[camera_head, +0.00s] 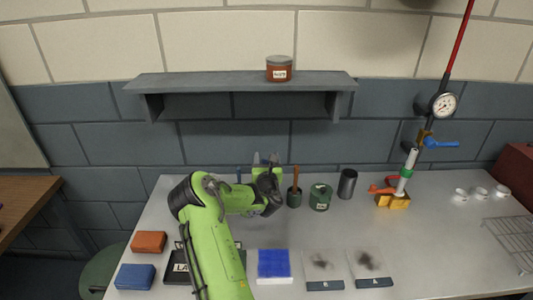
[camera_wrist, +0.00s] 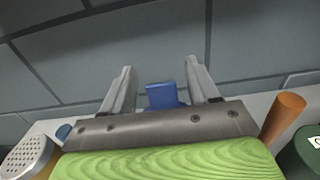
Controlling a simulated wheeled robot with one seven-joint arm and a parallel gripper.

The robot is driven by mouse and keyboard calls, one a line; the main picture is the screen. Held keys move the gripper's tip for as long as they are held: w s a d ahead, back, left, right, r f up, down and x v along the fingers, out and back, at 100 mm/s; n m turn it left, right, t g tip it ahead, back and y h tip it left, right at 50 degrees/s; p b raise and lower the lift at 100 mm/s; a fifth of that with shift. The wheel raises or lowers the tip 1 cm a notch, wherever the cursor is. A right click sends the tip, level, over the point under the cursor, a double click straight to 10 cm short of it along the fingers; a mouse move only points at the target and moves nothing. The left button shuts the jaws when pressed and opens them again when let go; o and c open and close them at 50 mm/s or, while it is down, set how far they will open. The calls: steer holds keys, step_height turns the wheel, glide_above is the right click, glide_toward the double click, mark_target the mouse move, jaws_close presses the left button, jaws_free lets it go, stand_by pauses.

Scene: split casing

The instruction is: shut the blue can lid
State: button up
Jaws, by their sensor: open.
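A blue upright piece (camera_wrist: 162,95), which looks like the raised lid of the blue can, shows between the fingers in the wrist view. The can's body is hidden behind my gripper. My gripper (camera_wrist: 160,88) is open, with one finger on each side of the blue piece and a gap to each. It points toward the wall. In the head view my gripper (camera_head: 266,158) is at the back of the table and hides the can there.
A green pot with an orange handle (camera_head: 294,196), a green canister (camera_head: 320,197) and a dark cup (camera_head: 347,184) stand to the right. A grey shelf (camera_head: 200,84) hangs above. Blue (camera_head: 135,277) and orange (camera_head: 149,242) blocks lie front left.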

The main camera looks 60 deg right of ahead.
steer(key=shift+x, duration=0.9)
jaws_close()
